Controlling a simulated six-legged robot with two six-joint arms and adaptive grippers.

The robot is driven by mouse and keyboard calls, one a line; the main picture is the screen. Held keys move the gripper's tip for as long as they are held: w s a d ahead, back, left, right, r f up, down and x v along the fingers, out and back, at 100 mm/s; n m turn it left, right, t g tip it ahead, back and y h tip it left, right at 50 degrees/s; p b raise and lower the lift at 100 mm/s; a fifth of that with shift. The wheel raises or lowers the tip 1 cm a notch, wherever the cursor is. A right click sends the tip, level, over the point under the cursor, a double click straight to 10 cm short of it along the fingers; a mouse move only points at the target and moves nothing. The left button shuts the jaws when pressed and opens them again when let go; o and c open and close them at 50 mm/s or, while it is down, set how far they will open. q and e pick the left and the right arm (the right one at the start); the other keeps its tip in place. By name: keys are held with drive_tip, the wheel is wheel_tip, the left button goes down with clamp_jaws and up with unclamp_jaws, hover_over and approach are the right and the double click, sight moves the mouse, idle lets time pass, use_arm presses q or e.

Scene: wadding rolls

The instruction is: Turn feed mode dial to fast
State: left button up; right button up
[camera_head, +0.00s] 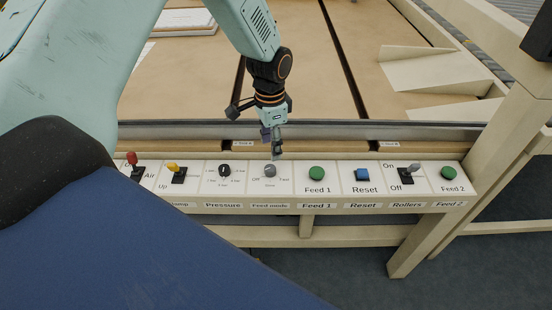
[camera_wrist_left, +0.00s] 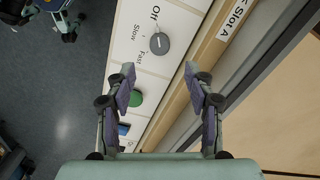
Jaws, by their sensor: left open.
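The feed mode dial (camera_head: 270,171) is a grey round knob on the white control panel, with Off, Slow and Fast printed around it. It also shows in the left wrist view (camera_wrist_left: 159,43), ahead of the fingertips, with a light pointer line; I cannot tell surely which label it points to. My left gripper (camera_head: 277,152) hangs just above and behind the dial in the head view. In the left wrist view its two fingers (camera_wrist_left: 160,76) stand apart with nothing between them.
The black pressure knob (camera_head: 224,170) is left of the dial and the green Feed 1 button (camera_head: 316,173) right of it. A blue Reset button (camera_head: 362,174), a Rollers lever (camera_head: 408,173) and a green Feed 2 button (camera_head: 448,173) follow. A metal rail (camera_head: 340,130) runs behind the panel.

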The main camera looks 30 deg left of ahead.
sight(270, 168)
use_arm(q)
drive_tip(key=shift+s+d+f, duration=0.15)
drive_tip(key=f, duration=0.6)
drive_tip(key=shift+a+f+b, duration=0.3)
drive_tip(key=shift+a, duration=0.05)
drive_tip(key=shift+s+d+f, duration=0.15)
drive_tip(key=shift+d+f, duration=0.1)
drive_tip(key=shift+f, duration=0.1)
drive_tip(key=shift+a+f, duration=0.15)
drive_tip(key=shift+a, duration=0.05)
drive_tip(key=shift+w, duration=0.25)
drive_tip(key=shift+c, duration=1)
drive_tip(key=shift+s+d, duration=0.1)
drive_tip(key=shift+d, duration=0.05)
drive_tip(key=c, duration=0.3)
clamp_jaws()
